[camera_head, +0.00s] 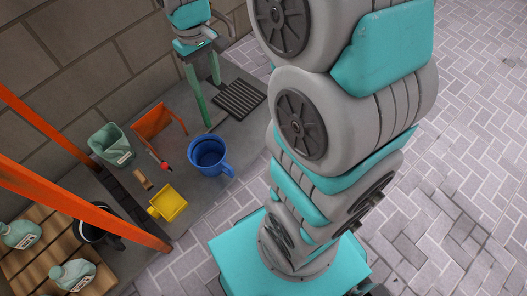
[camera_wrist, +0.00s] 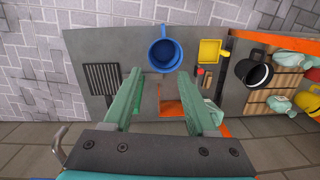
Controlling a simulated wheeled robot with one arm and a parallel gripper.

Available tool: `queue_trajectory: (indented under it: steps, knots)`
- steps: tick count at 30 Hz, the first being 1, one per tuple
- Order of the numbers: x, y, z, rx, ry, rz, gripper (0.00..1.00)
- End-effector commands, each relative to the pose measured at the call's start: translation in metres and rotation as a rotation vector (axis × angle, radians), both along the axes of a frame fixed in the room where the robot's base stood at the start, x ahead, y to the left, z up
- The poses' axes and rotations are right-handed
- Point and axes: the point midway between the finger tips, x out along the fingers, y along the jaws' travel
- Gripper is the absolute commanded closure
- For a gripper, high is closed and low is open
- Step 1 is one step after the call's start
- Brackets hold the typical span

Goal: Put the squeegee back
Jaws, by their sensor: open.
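No squeegee can be told for certain. A small red-tipped tool (camera_head: 163,164) lies on the grey slab, also in the wrist view (camera_wrist: 200,72); it is too small to identify. An orange frame-like piece (camera_head: 154,120) stands beside it and shows low between my fingers in the wrist view (camera_wrist: 169,107). My gripper (camera_head: 211,104) is open and empty, its green fingers pointing down above the slab between the dark grate and the orange piece. In the wrist view my gripper (camera_wrist: 160,74) shows both fingers spread wide, with the right one partly hiding the green bin.
The dark grate (camera_head: 239,101) lies apart. Orange posts (camera_head: 80,208) frame a slatted wooden rack (camera_head: 35,245) with bottles. A brick wall stands behind.

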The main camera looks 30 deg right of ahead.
Motion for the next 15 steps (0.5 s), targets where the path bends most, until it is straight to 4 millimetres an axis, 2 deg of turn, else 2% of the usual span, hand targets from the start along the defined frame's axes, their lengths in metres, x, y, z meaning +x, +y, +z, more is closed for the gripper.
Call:
queue_trajectory:
  steps: [1,3,8,12,15]
  knots:
    - [-0.02,-0.001,0.007,-0.003,0.002,-0.013,0.43]
    - [-0.049,-0.002,0.011,-0.009,0.015,-0.031,0.43]
    - [-0.11,-0.005,0.018,-0.017,0.035,-0.081,0.43]
    - [-0.163,-0.008,0.016,-0.028,0.054,-0.13,0.43]
    - [-0.195,-0.009,0.013,-0.033,0.067,-0.163,0.43]
